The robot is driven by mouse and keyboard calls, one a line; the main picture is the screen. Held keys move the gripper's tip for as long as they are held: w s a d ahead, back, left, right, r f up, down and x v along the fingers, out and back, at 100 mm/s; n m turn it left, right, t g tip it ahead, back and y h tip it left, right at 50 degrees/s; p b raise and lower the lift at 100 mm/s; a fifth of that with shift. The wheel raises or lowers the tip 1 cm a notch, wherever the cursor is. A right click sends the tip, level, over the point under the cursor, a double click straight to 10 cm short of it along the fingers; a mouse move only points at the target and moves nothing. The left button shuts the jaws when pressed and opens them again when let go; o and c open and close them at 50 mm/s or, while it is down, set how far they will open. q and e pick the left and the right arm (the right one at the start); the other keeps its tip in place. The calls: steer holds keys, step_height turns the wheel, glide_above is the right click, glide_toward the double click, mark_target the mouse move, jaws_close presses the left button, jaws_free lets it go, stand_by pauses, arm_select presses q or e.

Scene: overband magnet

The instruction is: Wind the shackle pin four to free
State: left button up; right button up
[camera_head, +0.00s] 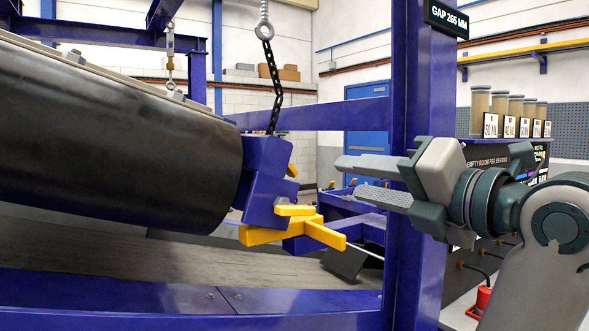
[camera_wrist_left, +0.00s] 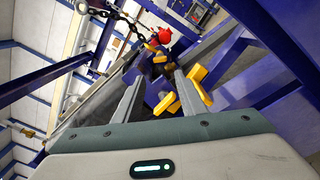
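My left gripper (camera_head: 350,178) is open and empty at the blue post, its two grey fingers pointing left. In the left wrist view the spread fingers (camera_wrist_left: 160,76) have yellow parts beyond and to the right. A yellow winged piece (camera_head: 262,235) sits on a thin rod at the lower end of the blue block (camera_head: 265,178), left of and below the fingers, apart from them. A dark chain (camera_head: 273,85) hangs from a metal eye fitting (camera_head: 264,28) to the block. No number marks a shackle pin, so I cannot tell which is four. My right gripper is not in view.
A large dark drum-like body (camera_head: 110,140) fills the left. A blue post (camera_head: 415,190) stands beside the gripper, and a blue beam (camera_head: 130,290) crosses the bottom. Labelled containers (camera_head: 500,112) stand at right. A sign on the post reads "GAP 265 MM".

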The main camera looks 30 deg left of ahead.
mark_target(295, 169)
arm_select(q)
steer(key=p+x, duration=0.1)
steer(key=x, duration=1.6)
steer(key=shift+a, duration=0.1)
steer(key=c, duration=0.8)
